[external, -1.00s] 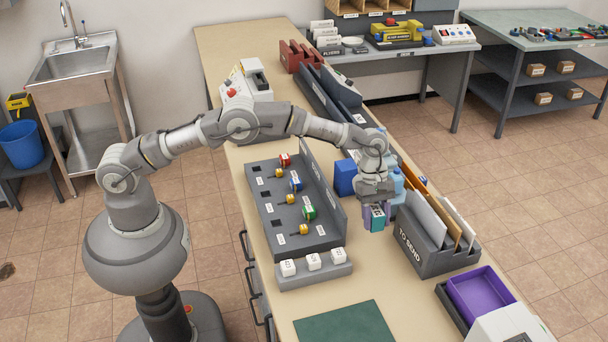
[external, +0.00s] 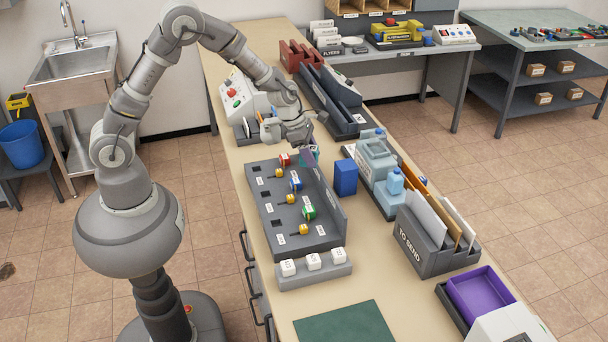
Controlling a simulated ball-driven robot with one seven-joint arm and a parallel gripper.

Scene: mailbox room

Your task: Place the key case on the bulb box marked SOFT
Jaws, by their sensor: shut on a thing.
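The grey rack (external: 266,222) holds several coloured items and has a tall right wall. A blue box (external: 346,177) stands right of it, beside a tray with pale blue jugs (external: 376,160). A TO SEND holder (external: 425,250) and a green mat (external: 345,325) lie nearer.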

